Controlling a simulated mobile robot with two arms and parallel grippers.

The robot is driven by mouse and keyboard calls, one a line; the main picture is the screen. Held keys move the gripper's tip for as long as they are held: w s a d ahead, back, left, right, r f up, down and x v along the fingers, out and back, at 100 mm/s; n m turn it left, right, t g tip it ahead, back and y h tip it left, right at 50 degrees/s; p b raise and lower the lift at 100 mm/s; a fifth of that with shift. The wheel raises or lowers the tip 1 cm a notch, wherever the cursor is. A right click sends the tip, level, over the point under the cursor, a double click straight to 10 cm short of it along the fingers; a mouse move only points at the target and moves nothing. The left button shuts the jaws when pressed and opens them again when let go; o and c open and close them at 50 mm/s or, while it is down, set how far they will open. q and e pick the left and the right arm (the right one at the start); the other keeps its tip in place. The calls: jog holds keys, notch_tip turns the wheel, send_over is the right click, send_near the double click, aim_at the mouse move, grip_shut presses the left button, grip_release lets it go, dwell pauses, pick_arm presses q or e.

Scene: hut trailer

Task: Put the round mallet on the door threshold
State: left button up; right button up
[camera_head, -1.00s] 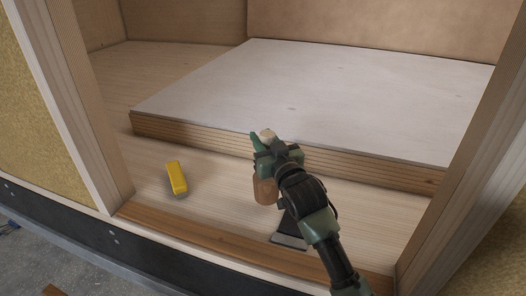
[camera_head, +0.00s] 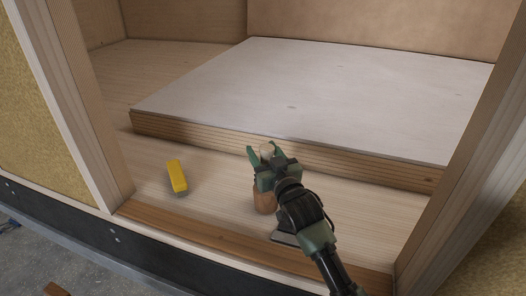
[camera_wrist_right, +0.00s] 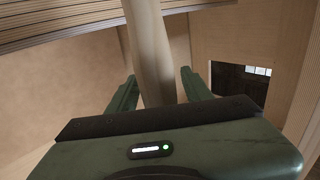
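The round mallet stands on its brown wooden head (camera_head: 264,200) on the light floor just behind the door threshold. Its pale handle (camera_wrist_right: 150,45) points up. The door threshold (camera_head: 200,238) is the darker brown wooden strip along the front of the doorway, between the posts. My right gripper (camera_head: 265,150) is at the upper handle, with one green finger on each side. In the wrist view, the handle stands between the open fingers (camera_wrist_right: 160,88), with gaps showing beside it. The gripper hides part of the mallet in the head view. My left gripper is not in view.
A yellow block-like object (camera_head: 177,177) lies on the floor to the left. A grey flat-bladed object (camera_head: 284,239) lies partly under my right arm, near the threshold. A raised pale platform (camera_head: 320,95) stands behind. Door posts (camera_head: 95,130) bound the opening.

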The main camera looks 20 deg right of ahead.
jog(key=s+d+b, duration=0.1)
jog(key=s+b, duration=0.1)
jog(key=s, duration=1)
jog(key=shift+d, duration=0.2)
